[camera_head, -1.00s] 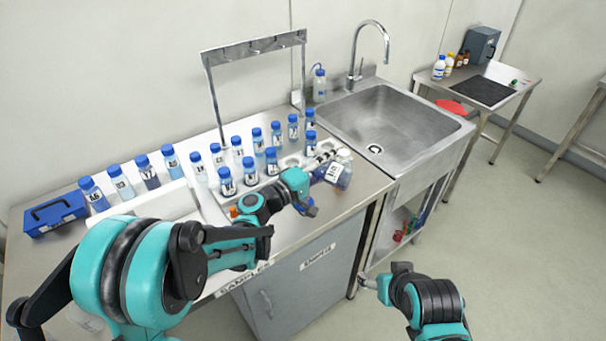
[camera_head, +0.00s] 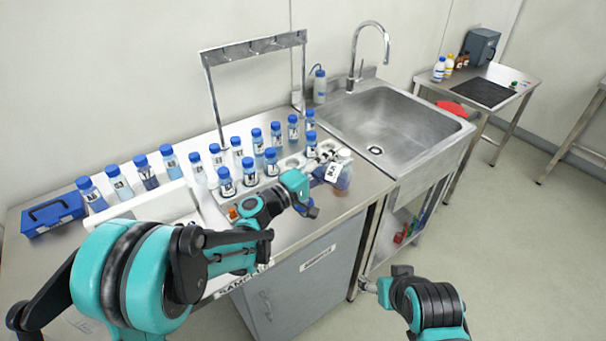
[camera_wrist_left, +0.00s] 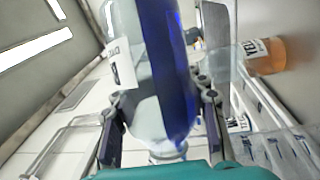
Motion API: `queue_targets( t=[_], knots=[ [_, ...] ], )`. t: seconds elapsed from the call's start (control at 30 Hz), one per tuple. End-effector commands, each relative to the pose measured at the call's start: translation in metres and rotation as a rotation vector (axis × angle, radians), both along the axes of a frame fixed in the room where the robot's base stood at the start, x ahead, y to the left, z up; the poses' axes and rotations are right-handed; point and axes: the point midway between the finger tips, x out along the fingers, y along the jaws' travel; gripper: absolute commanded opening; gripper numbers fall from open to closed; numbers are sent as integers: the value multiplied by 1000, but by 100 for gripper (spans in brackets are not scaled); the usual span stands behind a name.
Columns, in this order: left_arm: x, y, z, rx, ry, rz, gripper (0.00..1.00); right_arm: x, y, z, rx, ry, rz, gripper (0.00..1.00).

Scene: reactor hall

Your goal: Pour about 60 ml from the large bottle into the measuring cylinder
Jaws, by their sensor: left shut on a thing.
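My left gripper (camera_head: 313,168) is shut on a large clear bottle at the front right of the counter. In the left wrist view the bottle (camera_wrist_left: 145,75) stands between the two fingers, with deep blue liquid along one side and a white label. I cannot pick out the measuring cylinder for sure. My right gripper (camera_head: 369,285) hangs in front of the counter, small and seen from behind; its jaws are unclear.
Several blue-capped bottles (camera_head: 258,141) stand in rows behind my left arm. An orange, labelled container (camera_wrist_left: 270,55) is close beside the held bottle. A blue case (camera_head: 53,214) is at left, a metal rack (camera_head: 213,95) behind, and a sink (camera_head: 385,115) at right.

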Motion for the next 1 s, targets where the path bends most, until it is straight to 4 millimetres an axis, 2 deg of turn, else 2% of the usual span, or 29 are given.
queue_targets(
  t=[1.0],
  knots=[
    [-4, -10, 3, -42, 22, 1, 3, 0, 0, -2, 0, 0, 0, 69]
  ],
)
